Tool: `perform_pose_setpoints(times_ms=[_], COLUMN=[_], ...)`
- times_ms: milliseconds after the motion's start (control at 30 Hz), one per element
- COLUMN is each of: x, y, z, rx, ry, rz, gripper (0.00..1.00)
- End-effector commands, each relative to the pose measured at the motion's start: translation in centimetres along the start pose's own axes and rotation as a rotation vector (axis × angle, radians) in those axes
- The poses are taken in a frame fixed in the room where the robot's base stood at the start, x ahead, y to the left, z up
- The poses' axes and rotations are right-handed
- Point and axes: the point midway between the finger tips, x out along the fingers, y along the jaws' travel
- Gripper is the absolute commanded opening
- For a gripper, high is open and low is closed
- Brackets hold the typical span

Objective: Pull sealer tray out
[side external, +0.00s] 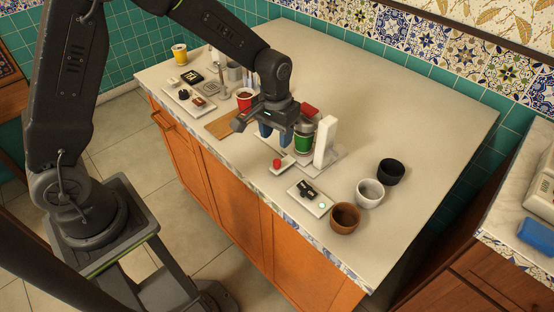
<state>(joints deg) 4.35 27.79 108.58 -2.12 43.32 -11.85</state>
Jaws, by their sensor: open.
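The sealer stands near the middle of the counter, with a white upright post (325,142), a red top part (309,110) and a flat base. A green cup (303,144) stands beside the post, under the red part. The sealer tray (285,165) appears as a pale slab at the front of the base, with a red knob (277,162) on its near end. My gripper (275,136) points down with its blue fingers apart and empty. It is above and behind the knob in the picture, left of the green cup. The arm hides part of the sealer, and the exact gap to the tray is unclear.
A white tray with black items (310,198) lies in front of the sealer. Brown (344,217), white (369,193) and black (390,171) bowls stand to its right. A red cup (244,98) and a wooden board (222,126) are left. The counter's back right is clear.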

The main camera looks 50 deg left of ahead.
Motion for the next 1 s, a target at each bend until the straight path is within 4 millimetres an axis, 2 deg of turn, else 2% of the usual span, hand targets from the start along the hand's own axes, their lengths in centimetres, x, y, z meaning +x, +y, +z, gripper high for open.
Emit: perform_pose_setpoints(times_ms=[33,200,433,600,867,1000], x=[1.3,4.7,8.1,9.1,9.2,9.2], y=[0.0,0.0,0.0,0.0,0.0,0.0], z=[0.2,0.1,0.1,0.1,0.0,0.0], rx=[0.0,0.001,0.001,0.001,0.001,0.001], ry=[-0.007,-0.005,-0.002,-0.001,0.001,0.001], rz=[-0.002,-0.001,0.0,0.0,0.001,0.001], gripper=[0.48,0.48,0.48,0.48,0.48,0.38])
